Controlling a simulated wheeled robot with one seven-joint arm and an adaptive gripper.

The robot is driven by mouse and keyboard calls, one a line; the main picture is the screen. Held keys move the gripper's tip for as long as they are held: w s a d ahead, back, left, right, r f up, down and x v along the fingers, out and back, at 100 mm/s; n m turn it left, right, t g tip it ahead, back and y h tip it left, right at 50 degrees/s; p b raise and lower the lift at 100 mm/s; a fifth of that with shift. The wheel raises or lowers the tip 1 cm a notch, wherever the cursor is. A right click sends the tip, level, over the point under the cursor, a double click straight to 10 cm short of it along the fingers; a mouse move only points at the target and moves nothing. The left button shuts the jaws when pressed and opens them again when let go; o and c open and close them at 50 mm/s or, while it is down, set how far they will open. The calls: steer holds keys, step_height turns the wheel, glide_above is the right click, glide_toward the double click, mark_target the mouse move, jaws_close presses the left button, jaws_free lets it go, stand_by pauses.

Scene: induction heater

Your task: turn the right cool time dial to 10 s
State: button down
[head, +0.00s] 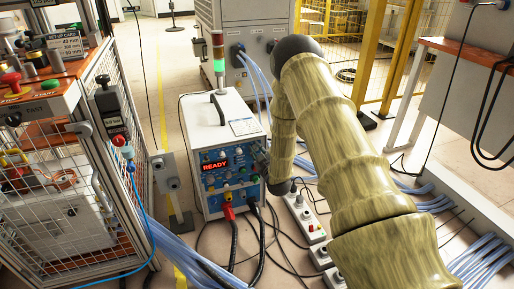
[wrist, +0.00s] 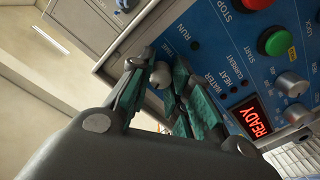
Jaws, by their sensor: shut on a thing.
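The heater's blue control panel (head: 224,176) is on the front of a white box, with a red READY display (head: 214,164). The display also shows in the wrist view (wrist: 256,116). My gripper (head: 262,162) is at the panel's right side and hides part of it in the head view. In the wrist view my gripper (wrist: 160,88) has its green-padded fingers closed around a small grey round dial (wrist: 158,75). The dial's scale and pointer are too small or hidden, so its setting cannot be read.
In the wrist view a red STOP button (wrist: 258,4), a green START button (wrist: 277,42) and a grey knob (wrist: 292,85) are near my fingers. Black cables (head: 234,240) hang below the heater. A caged bench (head: 75,150) stands at left.

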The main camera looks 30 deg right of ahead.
steer(key=shift+n, duration=0.4)
steer(key=c, duration=1.3)
jaws_free()
steer(key=v, duration=1.2)
